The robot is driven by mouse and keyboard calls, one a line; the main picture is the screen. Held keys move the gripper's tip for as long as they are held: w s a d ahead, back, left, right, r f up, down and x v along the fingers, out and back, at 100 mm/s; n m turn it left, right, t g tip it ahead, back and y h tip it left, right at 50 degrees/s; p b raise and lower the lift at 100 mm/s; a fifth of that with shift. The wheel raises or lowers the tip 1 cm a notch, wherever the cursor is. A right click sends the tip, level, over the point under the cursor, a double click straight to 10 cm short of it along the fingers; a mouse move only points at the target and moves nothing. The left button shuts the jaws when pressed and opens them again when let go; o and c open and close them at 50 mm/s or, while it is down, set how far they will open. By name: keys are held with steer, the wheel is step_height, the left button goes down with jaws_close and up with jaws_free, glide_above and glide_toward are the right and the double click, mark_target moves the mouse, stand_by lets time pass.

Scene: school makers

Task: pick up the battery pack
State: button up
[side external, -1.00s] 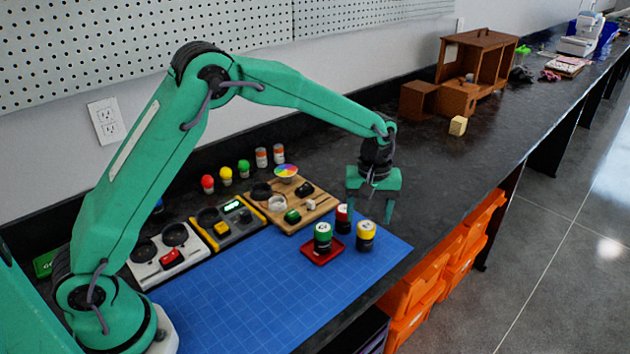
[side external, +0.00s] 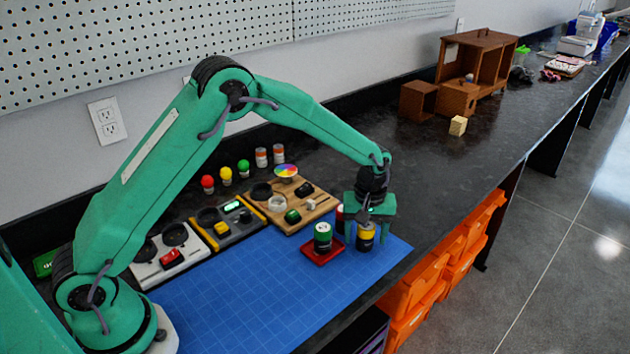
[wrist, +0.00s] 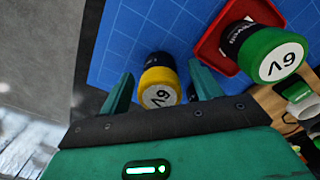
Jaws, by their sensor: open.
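Short dark cylinders with coloured tops stand on the blue mat, and the one with a yellow top (side external: 366,228) is under my gripper (side external: 367,240). In the wrist view, the yellow-topped cylinder (wrist: 159,88) shows between my two fingers, with a 6V-like mark on its top. My gripper is open and points down, with a finger on each side of it; I cannot tell whether they touch. A green-topped cylinder (side external: 322,238) stands on a small red tray (side external: 310,251) to the left. A red-topped cylinder (side external: 339,213) is partly hidden behind my gripper.
The blue gridded mat (side external: 240,295) is clear to the left. A wooden board (side external: 300,216) with small parts, a grey-yellow device (side external: 226,229) and a white device (side external: 165,270) line its back. Orange bins (side external: 420,300) hang below the counter's front edge.

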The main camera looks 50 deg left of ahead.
mark_target(367, 228)
stand_by(0.4)
steer(key=c, duration=1.1)
steer(key=shift+c, duration=0.2)
steer(key=shift+r, duration=0.15)
steer(key=shift+r, duration=0.55)
steer(key=r, duration=0.3)
steer(key=shift+s+d+r, duration=0.1)
steer(key=shift+s+d, duration=0.1)
steer(key=shift+d, duration=0.05)
steer(key=s+d+r, duration=0.6)
steer(key=s+d, duration=0.1)
steer(key=d, duration=0.1)
steer(key=shift+s+r, duration=0.2)
